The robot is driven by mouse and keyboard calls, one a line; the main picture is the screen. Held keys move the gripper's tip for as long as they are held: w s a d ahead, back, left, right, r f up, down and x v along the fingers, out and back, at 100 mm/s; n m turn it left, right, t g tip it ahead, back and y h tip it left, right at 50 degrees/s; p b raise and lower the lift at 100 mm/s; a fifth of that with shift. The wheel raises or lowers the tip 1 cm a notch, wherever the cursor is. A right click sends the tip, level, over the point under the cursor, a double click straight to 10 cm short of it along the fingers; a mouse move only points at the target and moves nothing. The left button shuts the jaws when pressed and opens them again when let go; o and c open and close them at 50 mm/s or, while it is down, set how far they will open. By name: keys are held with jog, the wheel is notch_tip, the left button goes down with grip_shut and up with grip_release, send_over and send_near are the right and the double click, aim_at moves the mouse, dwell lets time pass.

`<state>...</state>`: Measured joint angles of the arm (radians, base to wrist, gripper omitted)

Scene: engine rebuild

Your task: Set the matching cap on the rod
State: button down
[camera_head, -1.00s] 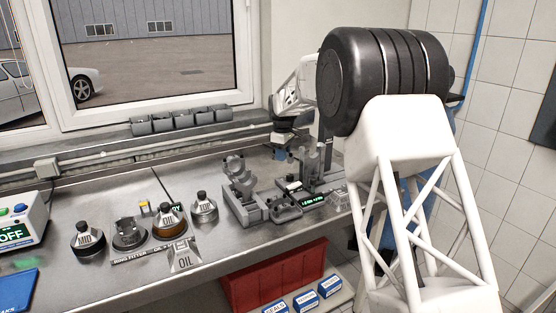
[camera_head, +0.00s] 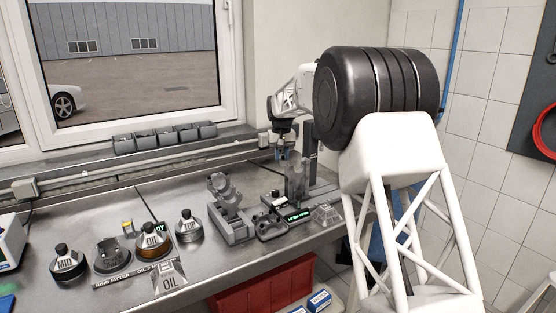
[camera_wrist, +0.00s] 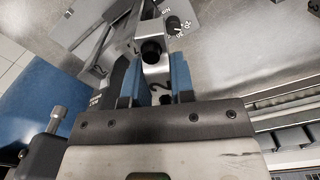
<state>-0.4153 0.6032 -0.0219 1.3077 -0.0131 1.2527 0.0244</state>
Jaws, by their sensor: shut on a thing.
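My gripper (camera_head: 281,151) hangs over the back right of the bench, beside the upright grey fixture (camera_head: 297,180). In the wrist view its two blue fingers (camera_wrist: 159,80) are shut on a small grey metal part (camera_wrist: 152,62) with a dark round end, which looks like the cap. Its match number cannot be read. I cannot tell the rod apart from the fixture in the head view, nor whether the held part touches anything.
A grey cradle (camera_head: 228,205) stands left of the fixture. A lit green display (camera_head: 298,216) sits in front. Labelled pots, such as the OIL pot (camera_head: 153,241), stand farther left. A row of grey bins (camera_head: 165,138) lines the sill. Bare bench (camera_head: 100,205) lies behind the pots.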

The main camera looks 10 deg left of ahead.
jog(key=m, duration=0.1)
jog(key=w+d+r+m, duration=0.1)
jog(key=m, duration=0.2)
jog(key=shift+w+d+r, duration=0.15)
jog(key=shift+d+r, duration=0.15)
jog(key=m, duration=0.1)
jog(key=w+d+r+m, duration=0.1)
jog(key=m, duration=0.1)
jog(key=shift+d+r, duration=0.1)
jog(key=shift+d, duration=0.05)
jog(key=m, duration=0.2)
jog(key=w+d+r+m, duration=0.1)
jog(key=m, duration=0.1)
jog(key=d+r+m, duration=0.1)
jog(key=m, duration=0.2)
jog(key=shift+w+d+r, duration=0.15)
jog(key=shift+w+d, duration=0.1)
jog(key=shift+w, duration=0.1)
jog(key=shift+f, duration=0.2)
jog(key=shift+f, duration=2.15)
jog(key=shift+f, duration=1.3)
dwell(1.7)
jog(key=c, duration=0.9)
grip_release()
